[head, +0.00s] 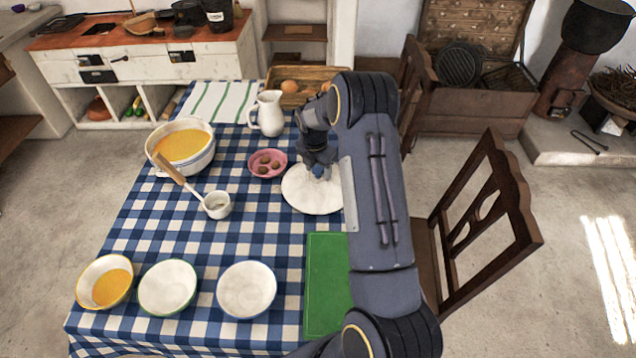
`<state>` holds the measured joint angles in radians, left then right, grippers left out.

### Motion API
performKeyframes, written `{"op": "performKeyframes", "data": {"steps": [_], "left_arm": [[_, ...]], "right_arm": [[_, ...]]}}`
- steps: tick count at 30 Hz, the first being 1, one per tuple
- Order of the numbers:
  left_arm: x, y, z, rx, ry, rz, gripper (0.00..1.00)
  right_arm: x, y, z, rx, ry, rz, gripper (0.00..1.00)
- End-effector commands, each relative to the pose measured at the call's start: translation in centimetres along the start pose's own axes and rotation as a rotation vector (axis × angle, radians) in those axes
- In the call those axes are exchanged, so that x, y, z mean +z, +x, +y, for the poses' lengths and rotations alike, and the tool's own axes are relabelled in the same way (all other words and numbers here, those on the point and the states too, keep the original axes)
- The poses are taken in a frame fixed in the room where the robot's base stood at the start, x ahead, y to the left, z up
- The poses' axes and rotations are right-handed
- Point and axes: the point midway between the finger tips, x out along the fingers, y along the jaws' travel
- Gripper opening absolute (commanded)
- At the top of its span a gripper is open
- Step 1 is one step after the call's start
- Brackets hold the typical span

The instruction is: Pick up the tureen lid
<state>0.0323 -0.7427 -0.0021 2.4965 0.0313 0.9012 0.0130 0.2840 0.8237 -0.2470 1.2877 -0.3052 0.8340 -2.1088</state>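The tureen lid (310,196) is a round white disc on the checked tablecloth, right of the pink bowl. My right gripper (319,171) points down over the far part of the lid. Its fingertips are at a small blue spot, which may be the lid's knob; the gripper hides most of it. I cannot tell whether the fingers are closed on it. The lid looks flat, and I see no clear gap under it. The white tureen (203,160) stands open at the left, holding orange soup. My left gripper is not in view.
The pink bowl (267,163) and white jug (268,113) stand near the lid. Three bowls line the near edge beside a green mat (325,280). A chair (480,210) stands at the right.

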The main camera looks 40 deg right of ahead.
Motion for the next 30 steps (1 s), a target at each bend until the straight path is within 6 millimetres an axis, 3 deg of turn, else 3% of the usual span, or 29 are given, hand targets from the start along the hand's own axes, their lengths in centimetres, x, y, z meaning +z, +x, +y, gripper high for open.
{"op": "performKeyframes", "data": {"steps": [1, 12, 25, 30], "left_arm": [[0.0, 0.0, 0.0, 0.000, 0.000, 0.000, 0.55], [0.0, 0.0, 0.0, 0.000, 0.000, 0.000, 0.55], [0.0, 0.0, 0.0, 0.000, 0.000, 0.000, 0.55], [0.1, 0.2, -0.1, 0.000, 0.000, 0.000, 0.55]], "right_arm": [[0.0, 0.0, 0.0, 0.000, 0.000, 0.000, 0.46], [0.0, -0.1, 0.0, 0.000, 0.000, 0.000, 0.00], [0.1, -0.3, 0.1, 0.002, 0.000, -0.001, 0.00], [0.2, -1.5, 0.1, 0.004, 0.000, -0.003, 0.00]]}}
